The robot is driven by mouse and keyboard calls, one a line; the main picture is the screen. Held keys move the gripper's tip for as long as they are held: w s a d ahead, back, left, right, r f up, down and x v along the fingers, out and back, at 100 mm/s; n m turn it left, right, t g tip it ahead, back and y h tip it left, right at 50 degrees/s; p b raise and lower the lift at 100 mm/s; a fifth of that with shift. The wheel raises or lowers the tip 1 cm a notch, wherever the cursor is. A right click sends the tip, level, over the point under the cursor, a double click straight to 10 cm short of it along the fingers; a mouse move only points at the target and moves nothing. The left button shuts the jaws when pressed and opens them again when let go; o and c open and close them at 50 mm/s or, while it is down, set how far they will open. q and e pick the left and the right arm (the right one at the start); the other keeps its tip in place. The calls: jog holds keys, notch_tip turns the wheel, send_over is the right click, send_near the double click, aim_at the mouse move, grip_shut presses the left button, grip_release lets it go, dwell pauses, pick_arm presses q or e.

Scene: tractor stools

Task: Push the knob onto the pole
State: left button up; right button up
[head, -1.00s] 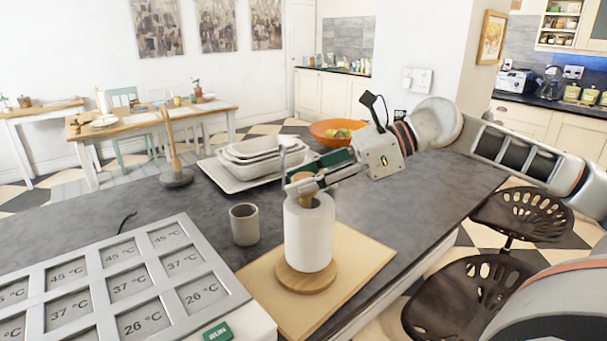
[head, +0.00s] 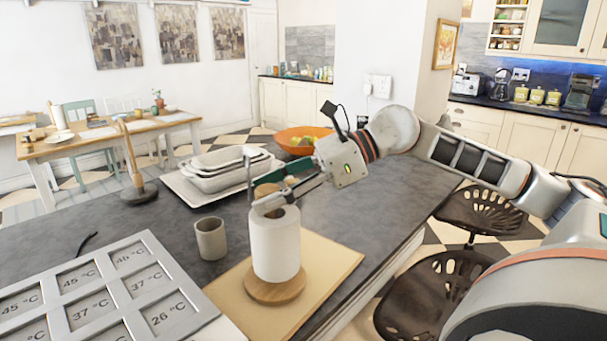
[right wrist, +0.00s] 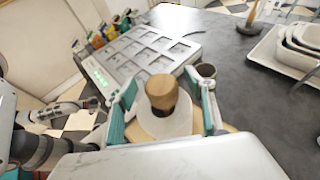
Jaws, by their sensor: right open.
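A light wooden knob (head: 267,190) stands at the top of a white paper roll (head: 275,245) on a round wooden base (head: 275,290). The knob also shows in the right wrist view (right wrist: 162,90). The pole inside the roll is hidden, and I cannot tell how far the knob sits on it. My right gripper (head: 268,203) is open, its fingers on either side of the knob with gaps in the right wrist view. My left gripper seems to show small at the left of the right wrist view (right wrist: 88,103); its jaws are too small to read.
The base stands on a pale board (head: 325,268) on the dark counter. A grey cup (head: 211,240) stands close left. A panel with temperature labels (head: 105,290) lies front left. White dishes (head: 225,172), an orange bowl (head: 300,138) and a wooden post on a dark base (head: 138,192) stand behind.

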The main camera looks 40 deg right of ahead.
jog(key=v, duration=1.1)
jog(key=shift+s+d, duration=0.15)
jog(key=shift+d, duration=0.1)
